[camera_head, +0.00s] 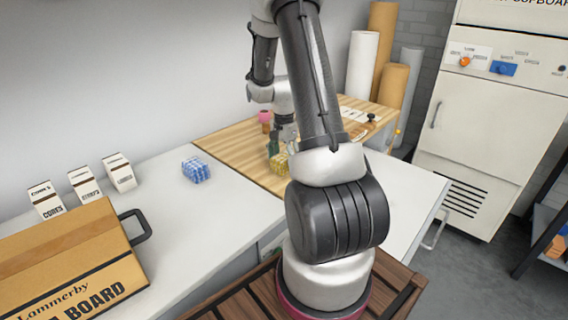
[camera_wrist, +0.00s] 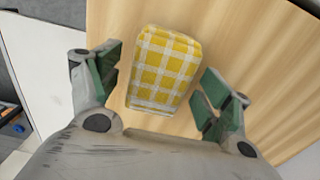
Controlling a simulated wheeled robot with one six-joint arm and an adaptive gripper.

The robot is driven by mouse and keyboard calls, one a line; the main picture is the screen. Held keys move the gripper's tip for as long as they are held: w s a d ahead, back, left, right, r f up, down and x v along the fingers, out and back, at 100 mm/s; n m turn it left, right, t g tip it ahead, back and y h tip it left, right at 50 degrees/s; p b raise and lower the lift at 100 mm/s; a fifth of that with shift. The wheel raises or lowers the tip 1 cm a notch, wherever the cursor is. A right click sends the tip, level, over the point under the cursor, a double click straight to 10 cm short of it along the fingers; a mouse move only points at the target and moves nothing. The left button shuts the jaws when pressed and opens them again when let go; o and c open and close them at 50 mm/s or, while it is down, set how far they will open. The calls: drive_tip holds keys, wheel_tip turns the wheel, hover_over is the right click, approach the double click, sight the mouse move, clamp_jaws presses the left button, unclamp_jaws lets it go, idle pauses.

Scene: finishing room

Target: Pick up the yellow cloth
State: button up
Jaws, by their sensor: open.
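The yellow cloth (camera_wrist: 162,72) is a folded, block-like bundle with white checks. It lies on the wooden board (camera_wrist: 255,45) in the wrist view. My gripper (camera_wrist: 158,82) is open, with a green-padded finger on each side of the cloth and a gap between the pads and the cloth. In the head view the cloth (camera_head: 279,163) is mostly hidden behind my arm, and my gripper (camera_head: 273,150) shows only in part above it.
A blue checked cloth (camera_head: 196,169) lies on the white counter (camera_head: 215,215) to the left. Several small white boxes (camera_head: 82,184) and a brown carton (camera_head: 70,265) stand farther left. A pink-topped item (camera_head: 265,117) and tall rolls (camera_head: 362,65) are at the back.

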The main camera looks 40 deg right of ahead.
sight(284, 155)
drive_tip(key=shift+f, duration=0.9)
drive_tip(key=c, duration=1.2)
wheel_tip(284, 155, up, 10)
drive_tip(key=shift+r, duration=0.1)
